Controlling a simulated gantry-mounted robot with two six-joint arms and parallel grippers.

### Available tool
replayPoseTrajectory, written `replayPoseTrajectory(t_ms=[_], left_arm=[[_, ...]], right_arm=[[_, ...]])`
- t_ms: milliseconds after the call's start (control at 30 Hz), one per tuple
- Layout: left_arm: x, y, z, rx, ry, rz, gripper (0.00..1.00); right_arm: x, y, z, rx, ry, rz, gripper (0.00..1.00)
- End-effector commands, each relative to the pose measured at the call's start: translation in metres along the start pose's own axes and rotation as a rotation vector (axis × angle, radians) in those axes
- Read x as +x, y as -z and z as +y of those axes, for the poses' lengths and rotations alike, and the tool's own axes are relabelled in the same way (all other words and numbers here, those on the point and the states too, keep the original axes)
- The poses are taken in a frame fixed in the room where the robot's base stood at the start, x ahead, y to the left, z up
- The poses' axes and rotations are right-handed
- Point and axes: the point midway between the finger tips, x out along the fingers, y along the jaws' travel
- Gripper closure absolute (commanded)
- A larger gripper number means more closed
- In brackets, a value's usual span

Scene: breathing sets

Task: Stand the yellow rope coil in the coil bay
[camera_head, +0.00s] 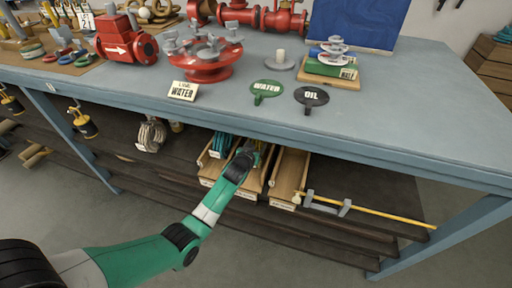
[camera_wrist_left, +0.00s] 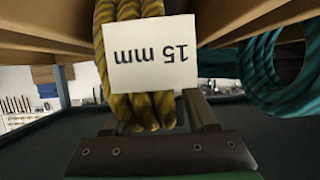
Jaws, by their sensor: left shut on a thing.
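My left gripper (camera_head: 250,152) reaches under the workbench and is shut on the yellow rope coil (camera_wrist_left: 130,55). In the left wrist view the coil shows as several thick yellow strands, upright between the jaws, with a white "15 mm" tag upside down. In the head view only a small bit of the coil (camera_head: 264,149) shows past my gripper. The coil is at the middle wooden bay (camera_head: 249,193), between that bay's walls. My gripper and wrist hide its lower part, so I cannot tell whether it touches the bay floor. My right gripper is not in view.
A teal coil (camera_head: 219,146) stands in the left neighbouring bay. The right bay (camera_head: 288,176) looks empty. A grey coil (camera_head: 151,134) is further left. A yellow rod (camera_head: 375,212) on a bracket lies to the right. The workbench edge (camera_head: 300,137) overhangs the shelf.

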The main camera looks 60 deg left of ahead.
Motion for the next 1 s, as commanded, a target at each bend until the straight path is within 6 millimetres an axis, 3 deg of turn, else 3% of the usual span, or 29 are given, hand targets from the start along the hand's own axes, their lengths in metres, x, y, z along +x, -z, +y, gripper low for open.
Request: replayPoseTrajectory(t_ms=[167, 200, 400, 767, 1000], left_arm=[[0.0, 0.002, 0.0, 0.0, -0.001, 0.004, 1.0], [0.0, 0.002, 0.0, 0.0, -0.001, 0.004, 0.41], [0.0, 0.001, 0.0, 0.0, 0.0, 0.002, 0.08], [-0.007, 0.001, 0.0, 0.0, 0.0, -0.002, 0.08], [-0.058, 0.007, 0.001, 0.0, -0.002, -0.001, 0.08]], right_arm=[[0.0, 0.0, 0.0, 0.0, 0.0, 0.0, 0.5], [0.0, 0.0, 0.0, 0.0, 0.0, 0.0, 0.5], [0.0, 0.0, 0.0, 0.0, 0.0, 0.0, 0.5], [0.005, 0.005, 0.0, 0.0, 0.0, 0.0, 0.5], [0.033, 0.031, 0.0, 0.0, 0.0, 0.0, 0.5]])
